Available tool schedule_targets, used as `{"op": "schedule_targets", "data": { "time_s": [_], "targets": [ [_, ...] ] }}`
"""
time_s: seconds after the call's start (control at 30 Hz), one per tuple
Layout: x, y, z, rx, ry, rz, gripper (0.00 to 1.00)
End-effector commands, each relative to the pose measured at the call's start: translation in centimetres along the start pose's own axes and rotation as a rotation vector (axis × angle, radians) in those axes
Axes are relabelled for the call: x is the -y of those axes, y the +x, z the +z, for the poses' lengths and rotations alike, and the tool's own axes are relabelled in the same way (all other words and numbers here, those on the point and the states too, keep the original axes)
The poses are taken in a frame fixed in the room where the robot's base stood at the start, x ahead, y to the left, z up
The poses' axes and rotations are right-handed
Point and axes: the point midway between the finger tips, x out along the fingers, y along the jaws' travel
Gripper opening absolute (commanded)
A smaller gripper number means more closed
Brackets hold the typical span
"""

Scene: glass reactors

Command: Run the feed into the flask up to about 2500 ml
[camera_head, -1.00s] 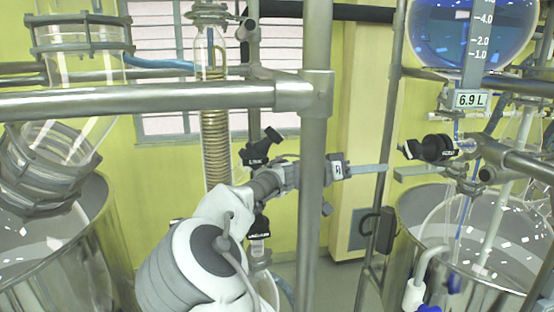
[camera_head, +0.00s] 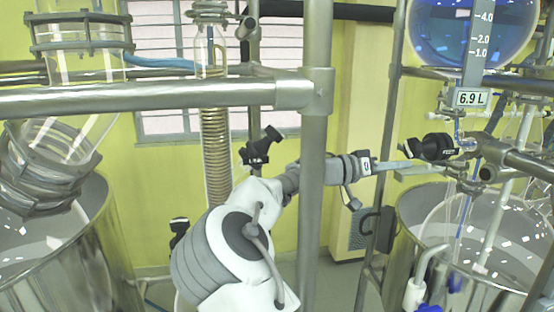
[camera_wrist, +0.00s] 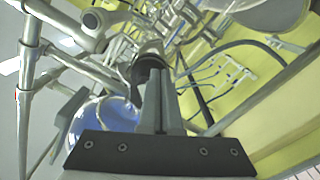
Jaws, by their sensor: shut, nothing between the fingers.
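The round feed vessel (camera_head: 435,35) holds blue liquid at the upper right, with a printed scale and a 6.9 L label (camera_head: 471,98). Below it is a valve with a black handle (camera_head: 430,148), lying roughly sideways. A thin blue line shows in the tubing below the valve. The clear round flask (camera_head: 440,225) sits lower right; its fill level cannot be read. My gripper (camera_head: 406,166) is shut and empty, its fingertips just left of and below the black handle; contact cannot be told. In the wrist view, the shut fingers (camera_wrist: 156,105) point at a black knob-like part (camera_wrist: 150,68).
A steel bath (camera_head: 405,245) surrounds the flask. A vertical metal post (camera_head: 313,180) and a horizontal rail (camera_head: 150,98) stand in front of my arm. Another steel bath (camera_head: 100,245) is at left.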

Motion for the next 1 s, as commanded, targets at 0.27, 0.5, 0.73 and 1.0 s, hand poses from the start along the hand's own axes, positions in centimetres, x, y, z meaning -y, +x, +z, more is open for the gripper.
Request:
{"op": "schedule_targets", "data": {
  "time_s": [0.27, 0.5, 0.73, 1.0],
  "targets": [
    [-0.08, -0.01, -0.19, 0.000, 0.001, 0.000, 0.00],
    [-0.20, -0.02, -0.47, 0.000, 0.001, 0.000, 0.00],
    [-0.26, -0.02, -0.56, -0.002, 0.001, 0.000, 0.00],
    [-0.42, -0.01, -0.46, -0.003, 0.001, 0.001, 0.00]
  ]
}}
